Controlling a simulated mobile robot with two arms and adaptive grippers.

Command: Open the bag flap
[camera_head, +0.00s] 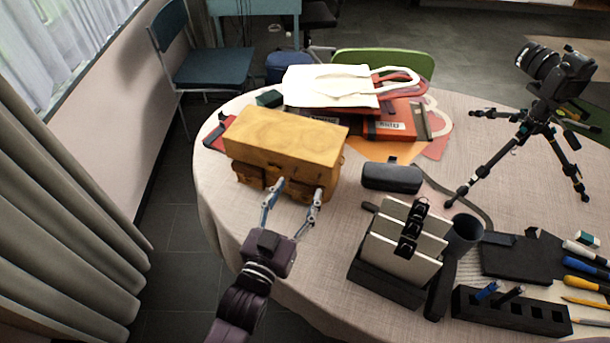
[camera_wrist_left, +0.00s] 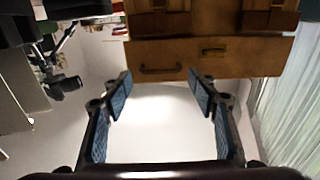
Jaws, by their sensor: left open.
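The tan-yellow bag (camera_head: 285,138) stands on the left part of the round table, its broad top covered and its front pockets facing me. The top looks closed. My left gripper (camera_head: 298,189) is open, with its two fingers spread at the front of the bag and nothing between them. Whether the fingertips touch the bag, I cannot tell. My right gripper is not in view.
On the table (camera_head: 215,195), a white tote (camera_head: 330,85) lies on red folders behind the bag. A black case (camera_head: 392,177) and a card stand (camera_head: 400,245) are to the right. A camera tripod (camera_head: 535,125) stands far right. The cloth left of my arm is clear.

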